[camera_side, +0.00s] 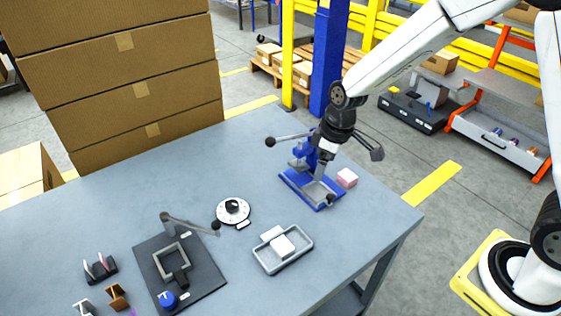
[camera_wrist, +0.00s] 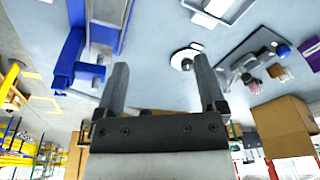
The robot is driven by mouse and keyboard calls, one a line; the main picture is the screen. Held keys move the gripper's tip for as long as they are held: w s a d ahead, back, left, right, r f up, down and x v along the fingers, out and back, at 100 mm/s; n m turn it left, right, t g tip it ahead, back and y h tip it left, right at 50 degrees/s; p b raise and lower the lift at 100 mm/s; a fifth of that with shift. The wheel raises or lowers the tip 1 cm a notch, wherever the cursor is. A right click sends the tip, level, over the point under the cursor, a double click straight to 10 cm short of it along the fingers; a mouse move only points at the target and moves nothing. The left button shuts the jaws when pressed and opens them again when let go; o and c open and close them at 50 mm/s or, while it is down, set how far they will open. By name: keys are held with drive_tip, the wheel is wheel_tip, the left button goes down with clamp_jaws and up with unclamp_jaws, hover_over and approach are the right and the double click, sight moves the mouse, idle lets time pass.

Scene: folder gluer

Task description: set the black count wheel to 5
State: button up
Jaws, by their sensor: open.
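The count wheel is a white dial (camera_side: 233,212) with a black knob (camera_side: 232,205) at its centre, lying on the table left of the blue press. Its marks are too small to read, so I cannot tell its setting. In the wrist view the white dial (camera_wrist: 178,54) shows beyond my fingers, near the right fingertip, with its black knob (camera_wrist: 187,64). My gripper (camera_wrist: 161,64) is open with nothing between its fingers. In the side view my gripper (camera_side: 323,166) is raised above the blue press, right of and well apart from the dial.
A grey tray (camera_side: 262,262) with white blocks lies in front of the dial. A dark plate (camera_side: 205,281) with a frame and lever is at left. Stacked cartons (camera_side: 120,75) rise behind.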

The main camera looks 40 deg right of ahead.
sight(232, 203)
drive_tip(key=w+a+f+n+y, duration=0.1)
drive_tip(key=w+a+f+n, duration=0.3)
drive_tip(key=w+a+n, duration=0.1)
drive_tip(key=w+a+f+n+y, duration=0.2)
drive_tip(key=w+a+f+n, duration=0.3)
drive_tip(key=w+a, duration=0.3)
drive_tip(key=shift+w+a+f+g, duration=0.25)
drive_tip(key=shift+w+a+g, duration=0.05)
drive_tip(key=shift+w, duration=0.8)
drive_tip(key=shift+f, duration=0.1)
drive_tip(key=shift+x, duration=3.75)
clamp_jaws()
